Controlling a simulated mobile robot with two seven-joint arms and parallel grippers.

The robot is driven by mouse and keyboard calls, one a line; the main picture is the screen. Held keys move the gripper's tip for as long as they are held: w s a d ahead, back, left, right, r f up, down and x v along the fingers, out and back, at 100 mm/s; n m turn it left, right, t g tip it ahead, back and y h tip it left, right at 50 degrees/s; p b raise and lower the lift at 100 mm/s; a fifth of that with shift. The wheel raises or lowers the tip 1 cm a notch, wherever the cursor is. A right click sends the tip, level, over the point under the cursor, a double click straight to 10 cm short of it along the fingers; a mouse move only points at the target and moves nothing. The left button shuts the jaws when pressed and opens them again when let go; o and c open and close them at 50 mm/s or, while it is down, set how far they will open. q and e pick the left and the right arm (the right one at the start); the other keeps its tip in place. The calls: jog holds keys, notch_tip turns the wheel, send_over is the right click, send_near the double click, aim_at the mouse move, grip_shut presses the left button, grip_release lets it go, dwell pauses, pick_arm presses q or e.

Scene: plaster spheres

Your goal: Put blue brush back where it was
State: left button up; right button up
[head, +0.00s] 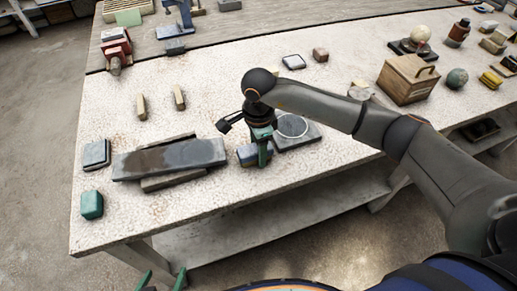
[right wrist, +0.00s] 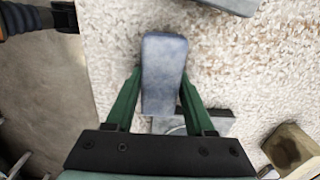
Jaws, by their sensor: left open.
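The blue brush (head: 247,155) is a small block with a blue-grey top, near the front edge of the speckled table, just left of a dark slate with a pale ring (head: 307,139). In the right wrist view the brush (right wrist: 163,75) lies lengthwise between the green fingers of my right gripper (right wrist: 161,78). The fingertips press against both its long sides. In the head view my right gripper (head: 263,150) points down at the brush and hides part of it. I cannot tell whether the brush touches the table. My left gripper (head: 162,281) is open and empty at the bottom edge, off the table.
A long grey slab (head: 170,158) lies on other slabs to the left. A green block (head: 92,204) and a grey block (head: 96,155) are at the left edge. A wooden box (head: 406,80) stands at right. The table centre behind the slab is mostly free.

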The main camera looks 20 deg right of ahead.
jog(key=o, duration=0.4)
jog(key=shift+c, duration=0.2)
notch_tip(320, 180, up, 12)
jog(key=shift+r+b, duration=0.2)
jog(key=shift+b, duration=0.25)
